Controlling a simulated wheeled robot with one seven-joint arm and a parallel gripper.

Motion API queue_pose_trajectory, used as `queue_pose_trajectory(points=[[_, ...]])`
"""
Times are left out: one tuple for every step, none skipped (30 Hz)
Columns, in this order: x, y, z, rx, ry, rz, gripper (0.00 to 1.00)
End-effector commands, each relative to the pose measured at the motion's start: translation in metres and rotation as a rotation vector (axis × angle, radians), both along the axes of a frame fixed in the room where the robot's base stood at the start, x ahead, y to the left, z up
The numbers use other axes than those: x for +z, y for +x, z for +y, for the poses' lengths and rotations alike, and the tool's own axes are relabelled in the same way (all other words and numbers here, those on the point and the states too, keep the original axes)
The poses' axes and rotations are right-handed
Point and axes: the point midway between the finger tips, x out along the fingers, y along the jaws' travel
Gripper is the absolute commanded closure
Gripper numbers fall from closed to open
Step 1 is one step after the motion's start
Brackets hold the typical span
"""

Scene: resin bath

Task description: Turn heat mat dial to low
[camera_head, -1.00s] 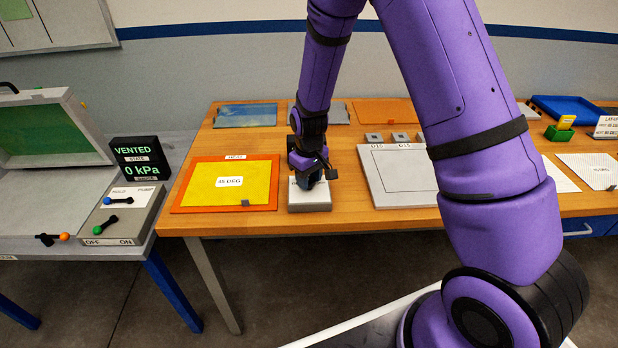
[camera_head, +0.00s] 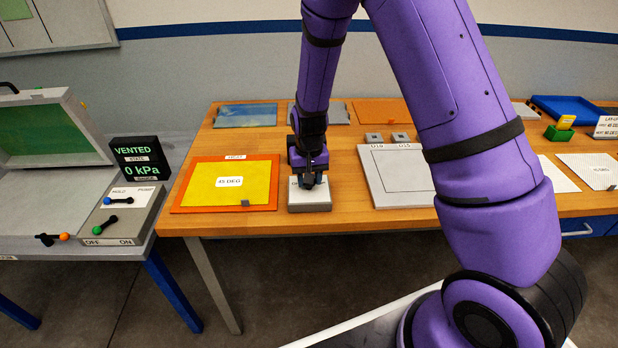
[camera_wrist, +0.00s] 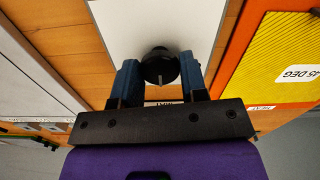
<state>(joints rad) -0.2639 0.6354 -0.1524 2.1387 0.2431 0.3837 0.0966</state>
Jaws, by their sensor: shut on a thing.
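The heat mat dial is a round black knob (camera_wrist: 160,67) on a white-topped control box (camera_wrist: 152,24), seen in the wrist view. In the head view the box (camera_head: 310,197) sits on the wooden table, and my gripper hides the dial. My gripper (camera_wrist: 160,72) points down with its two blue-grey fingers on either side of the knob, shut on it. It also shows in the head view (camera_head: 308,181) over the box. The heat mat (camera_head: 268,183) is an orange-framed yellow sheet labelled 45 DEG, left of the box. The dial's setting marks are not readable.
A light grey plate (camera_head: 400,180) lies right of the box. A vacuum control panel (camera_head: 118,217) with levers and a VENTED display (camera_head: 139,165) stands at the left. Flat sheets lie along the table's back. Bare wood separates the box from the plate.

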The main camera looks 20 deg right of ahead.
Motion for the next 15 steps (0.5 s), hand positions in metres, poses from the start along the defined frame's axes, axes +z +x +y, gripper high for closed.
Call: queue_pose_trajectory(points=[[0.0005,0.0005,0.0000,-0.002,0.000,-0.001,0.84],[0.0005,0.0005,0.0000,-0.003,0.000,-0.001,0.84],[0.0005,0.0005,0.0000,-0.003,0.000,-0.002,0.84],[0.0005,0.0005,0.0000,-0.003,0.000,-0.002,0.84],[0.0005,0.0005,-0.0001,-0.003,0.000,-0.002,0.84],[0.0005,0.0005,-0.0001,-0.003,0.000,-0.002,0.84],[0.0005,0.0006,0.0000,-0.003,0.000,-0.002,0.84],[0.0005,0.0006,0.0000,-0.003,0.000,-0.002,0.84],[0.0005,0.0006,0.0000,-0.003,0.000,-0.002,0.84],[0.0005,0.0006,0.0000,-0.002,0.000,-0.002,0.84],[0.0005,0.0006,0.0000,-0.002,0.001,-0.002,0.84],[0.0004,0.0006,0.0000,-0.002,0.000,-0.002,0.51],[0.0004,0.0005,0.0000,-0.002,0.000,-0.002,0.44],[0.0004,0.0005,-0.0001,-0.002,0.000,-0.001,0.37],[0.0003,0.0004,0.0000,-0.002,0.000,-0.001,0.35]])
